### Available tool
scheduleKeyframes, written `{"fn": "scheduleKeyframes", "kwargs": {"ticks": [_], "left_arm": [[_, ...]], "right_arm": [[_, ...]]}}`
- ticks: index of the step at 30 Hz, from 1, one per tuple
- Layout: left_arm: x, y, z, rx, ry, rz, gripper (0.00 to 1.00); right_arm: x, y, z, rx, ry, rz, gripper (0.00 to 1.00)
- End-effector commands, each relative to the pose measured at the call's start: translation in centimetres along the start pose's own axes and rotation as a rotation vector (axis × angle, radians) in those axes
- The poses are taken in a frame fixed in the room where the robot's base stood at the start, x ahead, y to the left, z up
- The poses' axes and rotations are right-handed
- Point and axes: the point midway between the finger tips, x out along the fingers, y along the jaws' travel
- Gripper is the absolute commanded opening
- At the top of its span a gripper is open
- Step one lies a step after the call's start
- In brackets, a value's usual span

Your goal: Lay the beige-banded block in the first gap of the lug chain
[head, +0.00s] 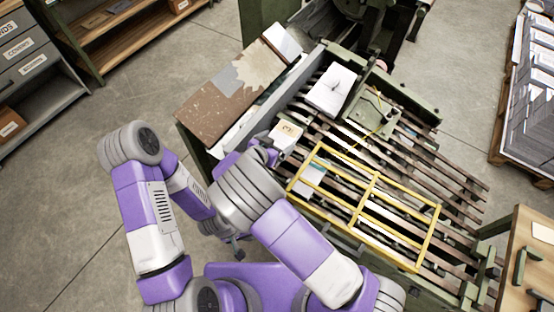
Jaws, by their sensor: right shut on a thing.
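The beige-banded block (287,132) is pale, with a beige patch and dark print on its upper face. My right gripper (273,147) is shut on its lower left end, at the left edge of the lug chain (400,165). From here I cannot tell whether the block touches the chain's bars. A white block (331,90) lies on the chain further up, and a pale and teal block (311,178) lies under the yellow guard frame (372,190). My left gripper (237,249) is low, beside the machine, mostly hidden by my arms; its jaws are unclear.
The yellow guard frame covers the lower part of the chain. A brown, worn board (215,105) lies left of the chain. A wooden table (530,255) stands at lower right and a stacked pallet (530,110) at right. Open floor (75,210) lies left.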

Motion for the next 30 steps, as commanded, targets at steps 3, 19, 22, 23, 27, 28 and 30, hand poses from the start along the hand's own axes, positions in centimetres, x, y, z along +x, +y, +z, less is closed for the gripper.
{"fn": "scheduleKeyframes", "kwargs": {"ticks": [3,19,22,23,27,28,30], "left_arm": [[0.9,-0.3,0.0,0.0,0.0,0.0,0.0],[2.7,-1.0,-0.1,0.0,0.0,0.0,0.0],[2.9,-1.1,-0.1,0.0,0.0,0.0,0.0],[2.9,-1.1,-0.1,0.0,0.0,0.0,0.0],[2.8,-1.0,-0.1,0.0,0.0,0.0,0.0],[2.8,-1.0,-0.1,0.0,0.0,0.0,0.0],[2.9,-1.1,-0.1,0.0,0.0,0.0,0.0]], "right_arm": [[1.1,0.1,2.2,-0.004,0.002,0.005,0.55],[4.3,0.1,8.0,-0.003,0.001,0.002,0.55],[4.6,0.1,8.7,0.0,0.001,0.003,0.55],[4.7,0.1,8.7,0.001,0.001,0.003,0.55],[4.6,0.1,8.5,0.002,0.0,0.002,0.55],[4.6,0.1,8.6,0.001,0.0,0.003,0.55],[4.7,0.1,8.7,0.001,0.0,0.003,0.55]]}}
